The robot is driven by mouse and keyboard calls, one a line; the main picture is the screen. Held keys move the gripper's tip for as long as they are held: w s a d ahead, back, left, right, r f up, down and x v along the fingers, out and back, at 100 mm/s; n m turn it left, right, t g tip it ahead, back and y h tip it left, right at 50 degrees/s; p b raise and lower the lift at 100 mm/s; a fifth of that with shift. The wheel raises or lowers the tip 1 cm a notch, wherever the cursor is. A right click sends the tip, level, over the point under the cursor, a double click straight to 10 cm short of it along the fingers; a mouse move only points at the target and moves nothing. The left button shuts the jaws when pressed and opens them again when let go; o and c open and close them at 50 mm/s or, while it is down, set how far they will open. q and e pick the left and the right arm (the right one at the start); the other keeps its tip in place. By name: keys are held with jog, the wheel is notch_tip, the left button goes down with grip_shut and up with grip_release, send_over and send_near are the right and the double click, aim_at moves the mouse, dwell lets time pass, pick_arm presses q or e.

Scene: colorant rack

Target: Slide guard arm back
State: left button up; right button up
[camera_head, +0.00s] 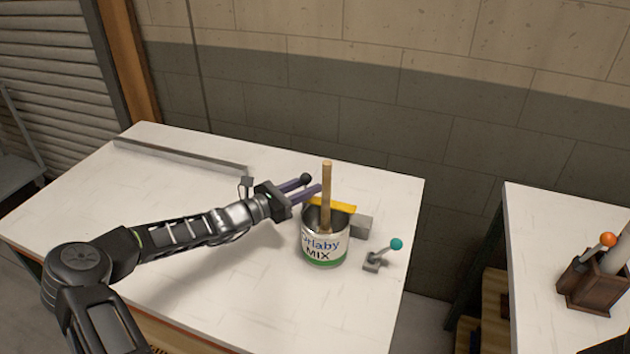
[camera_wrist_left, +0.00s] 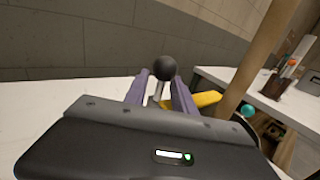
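The yellow guard arm (camera_head: 333,206) lies across the back of the open paint can (camera_head: 324,246), near a grey block (camera_head: 361,227). A black ball knob (camera_head: 305,178) on a pale stem stands at its left end. In the left wrist view the knob (camera_wrist_left: 165,66) shows between and just beyond my purple fingertips, with the yellow bar (camera_wrist_left: 207,99) to the right. My left gripper (camera_head: 312,187) is open, its fingers apart on either side of the stem; I cannot tell whether they touch it. My right gripper is not in view.
A wooden stick (camera_head: 326,190) stands upright in the can. A teal-knobbed lever (camera_head: 397,244) is right of the can. A long grey rail (camera_head: 180,156) runs along the table's back left. A second table with an orange-knobbed wooden box (camera_head: 592,285) stands at the right.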

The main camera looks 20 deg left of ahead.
pick_arm(q)
jog(key=x, duration=0.2)
jog(key=shift+w+d, duration=0.15)
jog(key=shift+w, duration=0.15)
jog(key=shift+c, duration=0.5)
grip_shut()
jog(key=shift+r, duration=0.1)
dwell(0.7)
